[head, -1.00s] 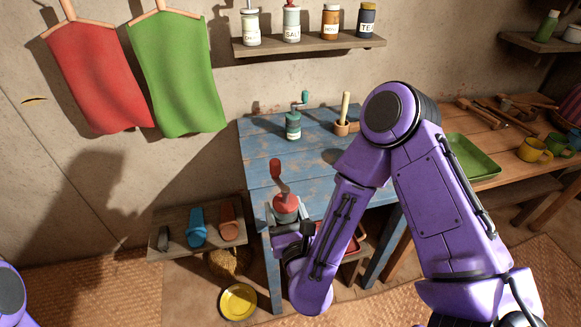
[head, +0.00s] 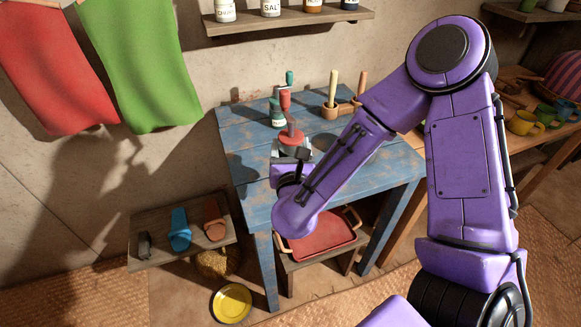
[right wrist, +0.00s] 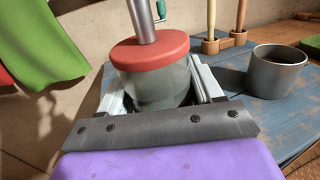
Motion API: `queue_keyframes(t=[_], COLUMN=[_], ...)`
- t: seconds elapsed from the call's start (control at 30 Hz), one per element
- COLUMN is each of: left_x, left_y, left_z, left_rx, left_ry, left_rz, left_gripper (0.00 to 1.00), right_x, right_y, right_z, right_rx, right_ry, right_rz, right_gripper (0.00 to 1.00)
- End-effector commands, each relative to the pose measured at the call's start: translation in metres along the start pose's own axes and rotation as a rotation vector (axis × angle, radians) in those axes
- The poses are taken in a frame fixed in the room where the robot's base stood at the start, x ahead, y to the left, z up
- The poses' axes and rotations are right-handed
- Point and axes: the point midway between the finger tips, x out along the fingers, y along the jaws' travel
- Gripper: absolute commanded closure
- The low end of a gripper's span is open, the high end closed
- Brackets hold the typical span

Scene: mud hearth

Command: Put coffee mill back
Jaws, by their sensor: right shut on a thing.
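In the right wrist view the red lid and grey body of the mill (right wrist: 151,55) sit between the two fingers (right wrist: 153,98). I cannot tell whether its base touches the tabletop. A second, teal mill (head: 277,116) stands just behind it at the back of the table, partly hidden. My left gripper is not in view.
A grey metal cup (right wrist: 276,72) stands to the right in the wrist view. Wooden holders with upright handles (head: 331,108) stand at the table's back. A red tray (head: 322,238) lies below. The table's left part is clear. A low shelf (head: 150,262) is at left.

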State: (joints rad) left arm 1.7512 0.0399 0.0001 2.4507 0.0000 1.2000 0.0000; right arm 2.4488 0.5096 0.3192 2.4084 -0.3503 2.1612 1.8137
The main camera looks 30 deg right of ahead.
Motion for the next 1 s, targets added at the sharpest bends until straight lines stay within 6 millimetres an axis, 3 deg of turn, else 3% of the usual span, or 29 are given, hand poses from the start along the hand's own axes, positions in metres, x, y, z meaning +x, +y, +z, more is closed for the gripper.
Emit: queue_keyframes(t=[0.23,0.5,0.9,0.93,1.0], left_x=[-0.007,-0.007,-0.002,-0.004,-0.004], left_y=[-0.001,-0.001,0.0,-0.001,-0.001], left_z=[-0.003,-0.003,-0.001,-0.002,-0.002], left_rx=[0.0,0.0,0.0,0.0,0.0], left_ry=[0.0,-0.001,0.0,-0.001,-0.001], left_rz=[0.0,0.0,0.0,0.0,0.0], left_gripper=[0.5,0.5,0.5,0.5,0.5], right_x=[0.032,0.042,0.042,0.042,0.042], right_y=[-0.001,-0.002,-0.002,-0.002,-0.002], right_z=[-0.04,-0.079,-0.088,-0.086,-0.086], right_rx=[-0.003,-0.005,-0.001,-0.001,-0.001], right_ry=[0.002,0.003,0.001,0.002,0.002], right_rz=[0.002,0.004,0.003,0.003,0.003], right_gripper=[0.69,0.69,0.69,0.25,0.09])
